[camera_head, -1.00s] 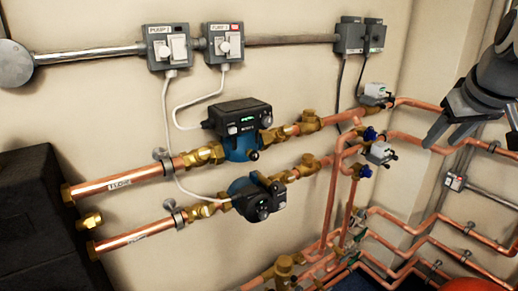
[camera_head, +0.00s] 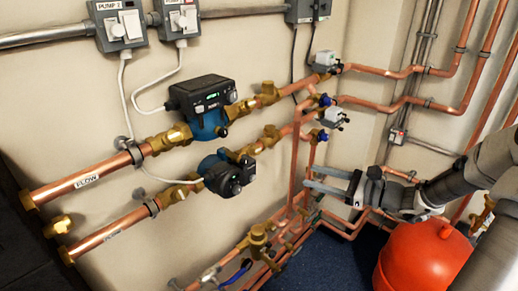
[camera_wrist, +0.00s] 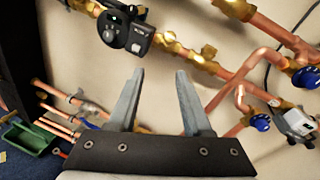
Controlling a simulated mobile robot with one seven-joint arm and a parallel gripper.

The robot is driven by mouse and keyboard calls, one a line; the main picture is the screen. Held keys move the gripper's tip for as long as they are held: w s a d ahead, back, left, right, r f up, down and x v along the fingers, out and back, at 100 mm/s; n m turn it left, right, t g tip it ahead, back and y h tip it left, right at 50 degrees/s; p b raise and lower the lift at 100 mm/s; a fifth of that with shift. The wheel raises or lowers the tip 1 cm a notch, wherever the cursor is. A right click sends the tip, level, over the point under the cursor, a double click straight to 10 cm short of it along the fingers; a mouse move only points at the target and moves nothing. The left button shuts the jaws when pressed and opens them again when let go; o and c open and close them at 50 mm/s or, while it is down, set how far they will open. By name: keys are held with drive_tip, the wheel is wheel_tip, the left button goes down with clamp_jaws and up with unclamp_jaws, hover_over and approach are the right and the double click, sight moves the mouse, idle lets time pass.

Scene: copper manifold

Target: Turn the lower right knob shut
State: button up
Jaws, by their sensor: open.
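Two blue knobs sit on the copper pipework right of the pumps: an upper one (camera_head: 325,100) and a lower one (camera_head: 321,135). In the wrist view the upper knob (camera_wrist: 306,78) is at the right edge and the lower knob (camera_wrist: 261,122) is right of my fingers. I cannot tell for sure which is the task's lower right knob. My gripper (camera_head: 308,179) is open and empty, below the lower knob in the head view and apart from it. In the wrist view its fingers (camera_wrist: 160,72) point towards the wall and pipes, with nothing between them.
The lower pump (camera_head: 228,175) and upper pump (camera_head: 203,103) are on the left. A grey valve box (camera_head: 334,117) sits beside the blue knobs. Copper pipes run near my gripper. A red vessel (camera_head: 420,258) stands on the blue floor at lower right. A green tray (camera_wrist: 27,136) lies at lower left.

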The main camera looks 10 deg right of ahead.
drive_tip(key=m+t, duration=0.2)
drive_tip(key=b, duration=0.2)
approach(258, 150)
drive_tip(key=x, duration=0.8)
drive_tip(key=shift+w+a, duration=0.15)
drive_tip(key=shift+w, duration=0.05)
clamp_jaws()
